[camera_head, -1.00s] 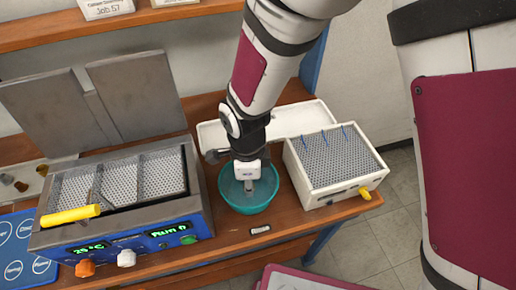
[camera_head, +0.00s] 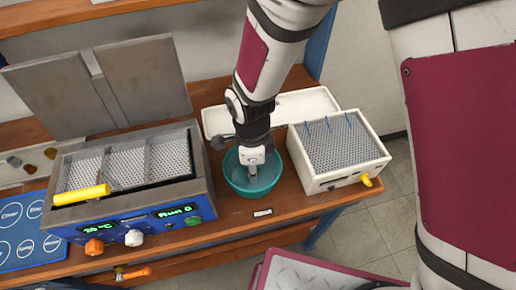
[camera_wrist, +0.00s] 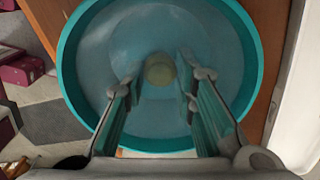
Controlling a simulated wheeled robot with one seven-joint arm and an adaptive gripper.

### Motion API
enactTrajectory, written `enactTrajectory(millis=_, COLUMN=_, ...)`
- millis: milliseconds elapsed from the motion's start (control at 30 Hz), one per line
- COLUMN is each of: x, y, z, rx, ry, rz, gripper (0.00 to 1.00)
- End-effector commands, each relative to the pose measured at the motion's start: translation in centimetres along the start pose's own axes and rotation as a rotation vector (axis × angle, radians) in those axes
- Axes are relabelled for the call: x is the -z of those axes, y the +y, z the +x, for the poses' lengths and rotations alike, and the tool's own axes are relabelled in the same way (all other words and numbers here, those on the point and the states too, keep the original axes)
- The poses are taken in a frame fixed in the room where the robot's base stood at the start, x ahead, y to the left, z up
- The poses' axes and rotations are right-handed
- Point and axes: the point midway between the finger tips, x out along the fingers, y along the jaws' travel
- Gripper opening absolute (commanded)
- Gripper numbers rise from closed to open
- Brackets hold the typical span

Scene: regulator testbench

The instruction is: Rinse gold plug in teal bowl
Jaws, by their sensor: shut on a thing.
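The teal bowl (camera_head: 268,187) stands on the wooden bench between the bath unit and the white perforated box. In the wrist view the bowl (camera_wrist: 72,60) fills most of the picture, with a bluish, watery-looking inside. My gripper (camera_head: 252,174) points down into the bowl. In the wrist view my gripper (camera_wrist: 160,82) is shut on the gold plug (camera_wrist: 160,69), a dull round yellowish piece between the fingertips. The plug is inside the bowl's outline; its exact depth cannot be told. It is hidden in the head view.
The bath unit (camera_head: 130,205) with mesh baskets and a yellow handle (camera_head: 81,195) stands left of the bowl. The white perforated box (camera_head: 340,150) with a yellow tap is close on the right. A white tray (camera_head: 285,108) lies behind. A small label (camera_head: 263,212) lies in front.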

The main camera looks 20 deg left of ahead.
Motion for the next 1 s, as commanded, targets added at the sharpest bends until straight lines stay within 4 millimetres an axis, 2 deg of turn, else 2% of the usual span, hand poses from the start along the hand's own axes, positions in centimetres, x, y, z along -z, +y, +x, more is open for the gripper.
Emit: enactTrajectory(millis=1000, x=0.01, y=0.02, z=-0.78, rx=-0.001, ry=0.000, rz=0.000, gripper=0.00)
